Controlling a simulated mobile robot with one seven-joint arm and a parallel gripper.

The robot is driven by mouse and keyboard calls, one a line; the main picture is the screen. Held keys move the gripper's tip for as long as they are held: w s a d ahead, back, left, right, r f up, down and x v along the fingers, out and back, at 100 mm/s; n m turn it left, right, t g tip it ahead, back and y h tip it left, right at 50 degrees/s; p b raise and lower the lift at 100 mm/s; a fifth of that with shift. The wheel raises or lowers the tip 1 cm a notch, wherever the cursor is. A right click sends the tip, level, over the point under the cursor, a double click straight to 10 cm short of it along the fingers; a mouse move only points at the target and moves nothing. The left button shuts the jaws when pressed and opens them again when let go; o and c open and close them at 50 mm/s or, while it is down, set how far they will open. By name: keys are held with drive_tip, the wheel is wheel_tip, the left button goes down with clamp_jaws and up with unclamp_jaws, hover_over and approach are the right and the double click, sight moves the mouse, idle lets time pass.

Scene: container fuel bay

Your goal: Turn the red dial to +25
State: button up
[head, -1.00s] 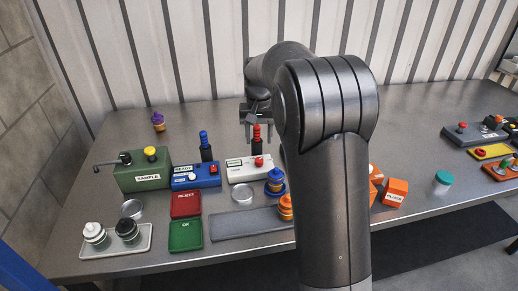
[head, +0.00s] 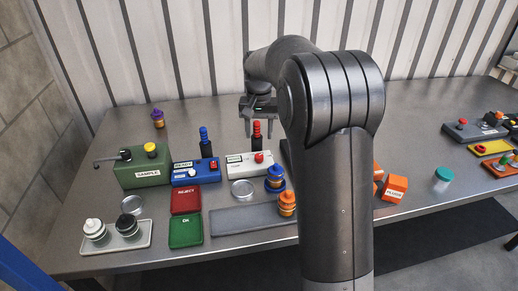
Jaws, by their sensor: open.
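A red round knob (head: 259,157), probably the red dial, sits on top of a white box (head: 247,170) in the middle of the table. Its pointer and any scale marks are too small to read. My gripper (head: 260,123) is open and empty, pointing down, above and behind the white box, apart from the knob. A dark post with a red top (head: 257,131) stands behind the box, close to the fingers in the picture. My arm covers the table just right of the box.
A blue box (head: 196,174) and a green SAMPLE box (head: 143,168) stand to the left. A dark post with a blue top (head: 206,140) rises behind the blue box. Blue (head: 275,178) and orange (head: 287,203) stacked pieces stand in front, right of a round metal lid (head: 242,188).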

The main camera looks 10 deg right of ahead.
sight(259, 156)
wheel_tip(259, 156, down, 9)
drive_tip(key=shift+r, duration=0.15)
drive_tip(key=shift+c, duration=0.5)
